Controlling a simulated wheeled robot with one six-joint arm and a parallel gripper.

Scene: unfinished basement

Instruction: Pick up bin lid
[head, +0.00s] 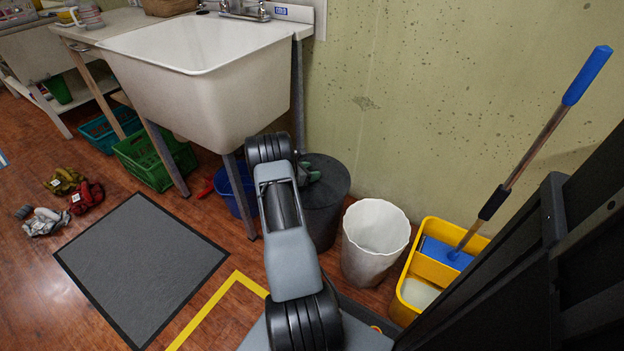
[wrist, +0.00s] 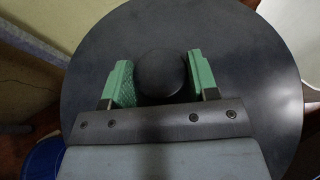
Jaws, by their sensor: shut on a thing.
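The bin lid (wrist: 245,60) is a dark round disc with a black knob at its middle. It fills most of the wrist view. My gripper (wrist: 158,78) is shut on the knob, with a green finger on each side. In the head view the lid (head: 335,174) shows at the top of a dark bin (head: 322,229) beside the sink, and I see no clear gap between them. My arm hides the left part of the bin, and most of my gripper (head: 308,173) is hidden there too.
A white utility sink (head: 215,95) stands close on the left, with a blue bucket (head: 228,190) under it. A white wastebasket (head: 372,240) and a yellow mop bucket (head: 430,270) stand to the right. The wall is behind.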

